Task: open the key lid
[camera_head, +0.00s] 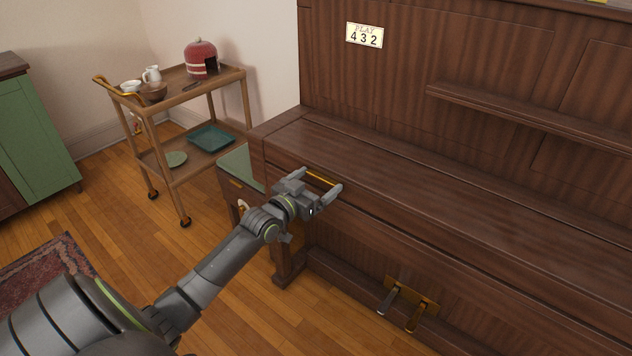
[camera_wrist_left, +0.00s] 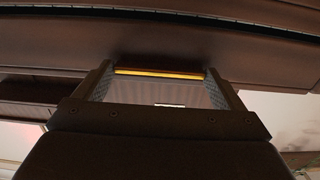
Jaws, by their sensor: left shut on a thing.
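The piano's brown wooden key lid (camera_head: 420,190) lies flat and closed, with no keys showing. A thin brass handle (camera_head: 320,178) sits at the left part of its front edge. My left gripper (camera_head: 321,181) reaches this edge with one finger at each end of the brass handle, shut on it. In the left wrist view the handle (camera_wrist_left: 160,73) is a bright yellow bar spanning between the two fingers of the gripper (camera_wrist_left: 160,78). The dark lid edge is just beyond it. My right gripper is not in view.
A sign reading 432 (camera_head: 364,36) is on the upright panel above the lid, with a narrow ledge (camera_head: 520,110) to its right. Brass pedals (camera_head: 405,303) are below. A wooden cart (camera_head: 178,92) and a green-topped bench (camera_head: 238,168) stand at left. Wooden floor lies open in front.

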